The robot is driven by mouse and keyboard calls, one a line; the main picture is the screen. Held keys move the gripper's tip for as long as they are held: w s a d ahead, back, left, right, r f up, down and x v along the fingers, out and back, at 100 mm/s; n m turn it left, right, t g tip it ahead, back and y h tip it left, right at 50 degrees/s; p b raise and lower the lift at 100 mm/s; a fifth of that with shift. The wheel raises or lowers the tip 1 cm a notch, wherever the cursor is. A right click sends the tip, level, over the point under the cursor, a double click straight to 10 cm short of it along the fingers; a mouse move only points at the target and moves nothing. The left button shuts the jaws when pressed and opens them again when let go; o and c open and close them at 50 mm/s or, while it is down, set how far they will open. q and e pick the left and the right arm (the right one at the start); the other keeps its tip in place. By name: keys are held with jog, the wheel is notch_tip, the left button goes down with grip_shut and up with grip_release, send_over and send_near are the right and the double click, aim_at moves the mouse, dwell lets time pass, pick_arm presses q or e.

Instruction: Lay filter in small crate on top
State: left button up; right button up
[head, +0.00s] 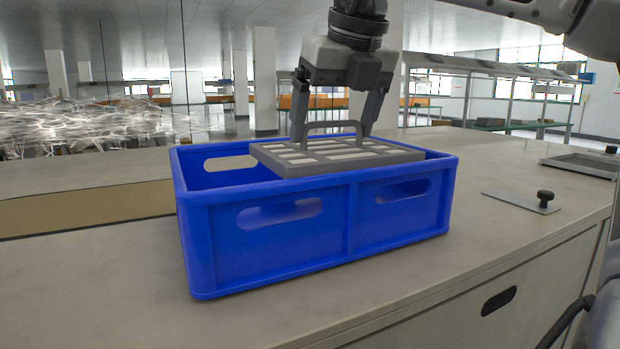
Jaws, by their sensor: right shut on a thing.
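A blue crate (275,239) with handle slots stands on the countertop in the middle of the head view. A flat grey filter (345,158) with pale slots and an arched handle on top is over the crate's opening. It looks roughly level and is around the height of the crate's rim; I cannot tell whether it touches the rim. My right gripper (334,132) comes down from above and is shut on the filter at its handle. The inside of the crate is mostly hidden by the filter and the front wall. My left gripper is not in view.
A grey plate with a black knob (522,202) lies on the counter (480,240) right of the crate. A grey frame or tray (585,163) sits farther right at the back. The counter in front of the crate is clear. Shelving stands in the background.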

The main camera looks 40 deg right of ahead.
aim_at(340, 149)
notch_tip(340, 149, down, 7)
jog(key=shift+r, duration=0.15)
dwell(0.4)
jog(key=o, duration=0.8)
jog(key=shift+s+r, duration=0.2)
jog(key=shift+r, duration=0.3)
jog(key=v, duration=1.1)
jog(key=shift+s+a, duration=0.1)
jog(key=shift+a, duration=0.05)
